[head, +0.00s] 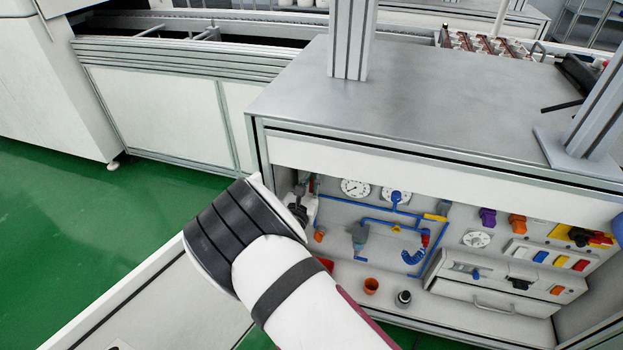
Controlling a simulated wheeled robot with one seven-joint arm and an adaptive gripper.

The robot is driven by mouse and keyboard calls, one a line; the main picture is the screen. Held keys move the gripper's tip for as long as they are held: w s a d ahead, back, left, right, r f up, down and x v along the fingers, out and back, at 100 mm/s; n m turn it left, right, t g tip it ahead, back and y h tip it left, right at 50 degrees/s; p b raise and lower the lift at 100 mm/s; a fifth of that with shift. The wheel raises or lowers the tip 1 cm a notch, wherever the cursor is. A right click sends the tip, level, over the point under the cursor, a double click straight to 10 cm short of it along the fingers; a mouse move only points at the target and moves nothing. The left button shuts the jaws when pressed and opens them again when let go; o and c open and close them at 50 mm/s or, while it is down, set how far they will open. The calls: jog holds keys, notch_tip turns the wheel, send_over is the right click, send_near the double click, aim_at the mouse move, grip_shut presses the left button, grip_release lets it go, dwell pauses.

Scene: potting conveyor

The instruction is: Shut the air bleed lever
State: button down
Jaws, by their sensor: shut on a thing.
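The recessed panel under the grey bench holds blue air pipes (380,222) with several fittings. A yellow lever-like piece (435,217) lies along the upper pipe, and a blue handle (397,198) stands in front of the right gauge. I cannot tell which part is the air bleed lever. My gripper (303,188) is at the left end of the panel, by the left pipe end, mostly hidden behind my white wrist. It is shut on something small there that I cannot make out. A small orange part (319,236) shows just below it.
Two gauges, the left one (355,187) nearer my gripper, sit on the panel. Coloured switches (550,258) and a drawer (490,298) lie right. The bench top (440,110) overhangs the recess.

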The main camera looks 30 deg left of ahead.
jog(key=d+f+m+b, duration=0.1)
jog(key=m, duration=0.3)
jog(key=d+f+m+b, duration=0.1)
jog(key=m, duration=0.4)
jog(key=w+d+f+m+b, duration=0.1)
jog(key=d+m, duration=0.1)
jog(key=m, duration=0.2)
jog(key=shift+f+m, duration=0.25)
jog(key=shift+m, duration=0.15)
jog(key=shift+d+f+m+b, duration=0.1)
jog(key=shift+f+m+b, duration=0.2)
jog(key=shift+m+b, duration=0.4)
jog(key=shift+f+m+b, duration=0.3)
jog(key=shift+m+b, duration=0.2)
jog(key=shift+m, duration=0.4)
jog(key=c, duration=1.6)
grip_release()
